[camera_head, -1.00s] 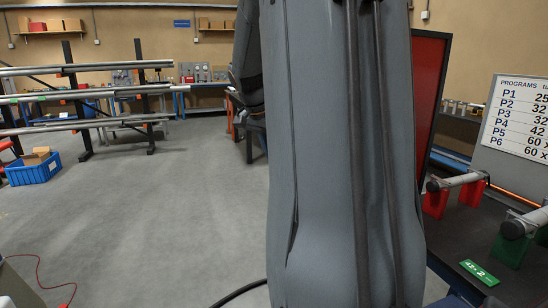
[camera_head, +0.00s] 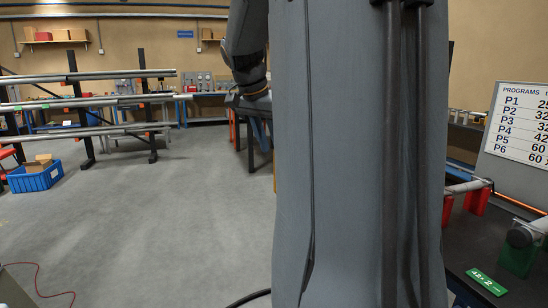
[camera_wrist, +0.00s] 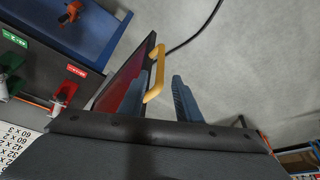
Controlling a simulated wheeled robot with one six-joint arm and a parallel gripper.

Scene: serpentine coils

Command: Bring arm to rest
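My arm fills the middle of the head view as a large grey upright link. Behind its left edge a darker part of my arm hangs downward with an orange band near its lower end. In the wrist view a dark bolted bar crosses the bottom, and a blue-grey ribbed finger of my gripper (camera_wrist: 184,98) sticks up from it. I see no object held by it.
A red panel (camera_wrist: 124,88) with a yellow handle (camera_wrist: 156,74) appears close beside the finger. A dark bench with a green tag (camera_head: 486,281) and program board (camera_head: 519,125) stands right. Pipe racks (camera_head: 72,105) and a blue crate (camera_head: 35,178) stand left; open floor (camera_head: 170,230) lies between.

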